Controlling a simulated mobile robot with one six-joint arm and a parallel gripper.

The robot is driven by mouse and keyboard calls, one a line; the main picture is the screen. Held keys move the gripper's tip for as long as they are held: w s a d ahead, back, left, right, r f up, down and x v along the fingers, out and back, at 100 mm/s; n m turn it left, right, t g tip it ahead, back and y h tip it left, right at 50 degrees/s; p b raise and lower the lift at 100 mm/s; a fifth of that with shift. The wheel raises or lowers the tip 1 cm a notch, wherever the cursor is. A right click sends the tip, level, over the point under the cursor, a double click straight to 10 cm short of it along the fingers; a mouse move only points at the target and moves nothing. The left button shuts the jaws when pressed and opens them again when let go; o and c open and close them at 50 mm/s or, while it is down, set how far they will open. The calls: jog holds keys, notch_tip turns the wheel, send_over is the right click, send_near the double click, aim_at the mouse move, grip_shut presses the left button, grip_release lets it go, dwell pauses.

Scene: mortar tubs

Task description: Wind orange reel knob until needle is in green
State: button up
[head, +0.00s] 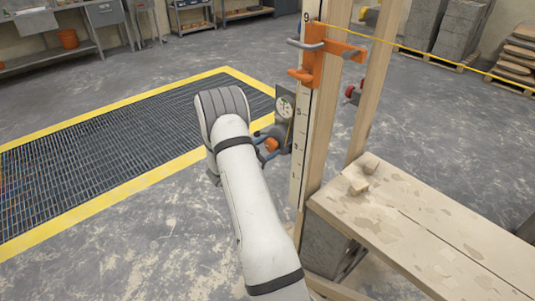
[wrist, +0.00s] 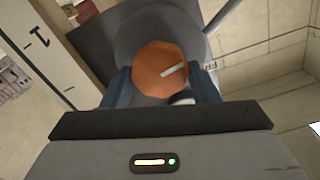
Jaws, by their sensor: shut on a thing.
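The orange reel knob (wrist: 158,70) fills the middle of the wrist view, with a pale mark on its face pointing right and slightly up. My gripper (wrist: 162,88) has its blue fingers on either side of the knob and is shut on it. In the head view the knob (head: 271,145) shows small between the fingers, beside the wooden post. The round dial (head: 284,106) sits on a dark plate just above it. The dial has a green part, but its needle is too small to read. My arm covers the area to the left of the knob.
The upright post (head: 318,130) carries a numbered scale strip and an orange clamp (head: 314,60) with a yellow line running right. A plank bench (head: 430,225) with small blocks stands at lower right. A floor grate (head: 100,160) with yellow borders lies left.

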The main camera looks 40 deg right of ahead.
jog(key=shift+f+m+b, duration=0.2)
jog(key=shift+m+b, duration=0.9)
jog(key=shift+b, duration=0.05)
jog(key=shift+r, duration=0.15)
jog(key=o, duration=1)
jog(key=a, duration=0.7)
jog(key=shift+s+a, duration=0.3)
jog(key=shift+a, duration=0.1)
